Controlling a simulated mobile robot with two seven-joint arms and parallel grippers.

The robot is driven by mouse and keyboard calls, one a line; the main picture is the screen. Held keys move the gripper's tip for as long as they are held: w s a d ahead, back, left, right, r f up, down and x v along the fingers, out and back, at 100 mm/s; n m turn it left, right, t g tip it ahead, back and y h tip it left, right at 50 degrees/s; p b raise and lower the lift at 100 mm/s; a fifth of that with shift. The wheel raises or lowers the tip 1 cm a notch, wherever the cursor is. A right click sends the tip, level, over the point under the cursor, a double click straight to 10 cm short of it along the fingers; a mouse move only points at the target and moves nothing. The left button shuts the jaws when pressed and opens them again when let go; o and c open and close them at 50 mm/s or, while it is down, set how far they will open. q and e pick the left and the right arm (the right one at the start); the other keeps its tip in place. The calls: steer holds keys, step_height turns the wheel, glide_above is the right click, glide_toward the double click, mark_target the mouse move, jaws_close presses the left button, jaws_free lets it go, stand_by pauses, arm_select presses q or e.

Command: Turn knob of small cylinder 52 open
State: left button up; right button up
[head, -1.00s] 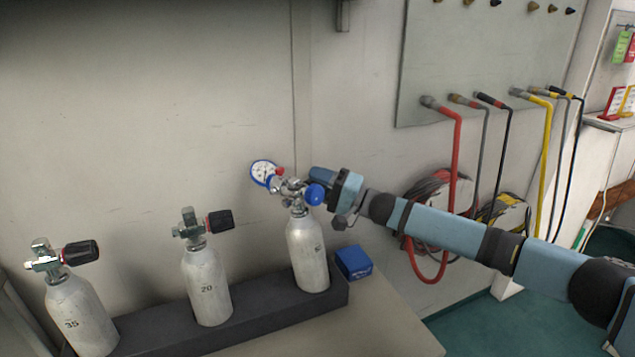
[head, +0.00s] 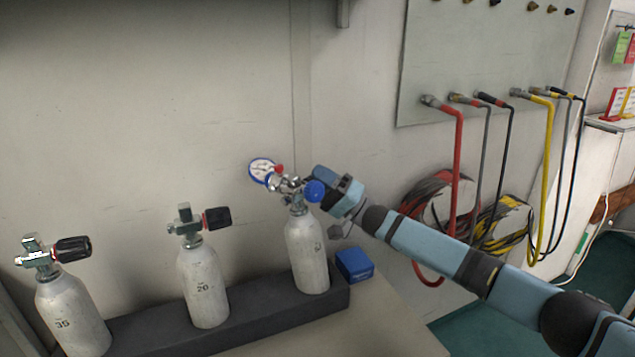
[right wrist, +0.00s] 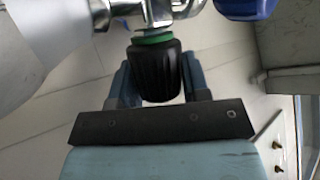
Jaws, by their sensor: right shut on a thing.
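A small grey-white cylinder (head: 306,255) stands at the right end of the row; its number is too faint to read. A regulator with a white, blue-rimmed gauge (head: 262,171) and a blue knob (head: 314,191) is fitted on its valve. My right gripper (head: 318,178) is at the valve's right side. In the right wrist view, a black ribbed knob (right wrist: 154,72) with a green ring sits between the two fingers of my right gripper (right wrist: 155,84), which is shut on it. In the head view this knob is hidden by the gripper. My left gripper is not in view.
Cylinder 20 (head: 204,285) and cylinder 35 (head: 70,310), with black red-ringed knobs, stand to the left in a dark rack (head: 255,328). A blue box (head: 354,264) is right of the rack. Hoses hang from the wall panel (head: 470,60) behind my right arm.

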steer(key=o, duration=0.9)
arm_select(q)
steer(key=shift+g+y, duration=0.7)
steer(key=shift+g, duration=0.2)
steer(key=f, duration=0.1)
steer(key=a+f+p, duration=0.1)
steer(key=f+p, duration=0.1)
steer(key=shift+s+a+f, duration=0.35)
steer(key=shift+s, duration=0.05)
arm_select(e)
steer(key=v, duration=1.3)
steer(key=shift+d+f, duration=0.25)
steer(key=shift+d, duration=0.1)
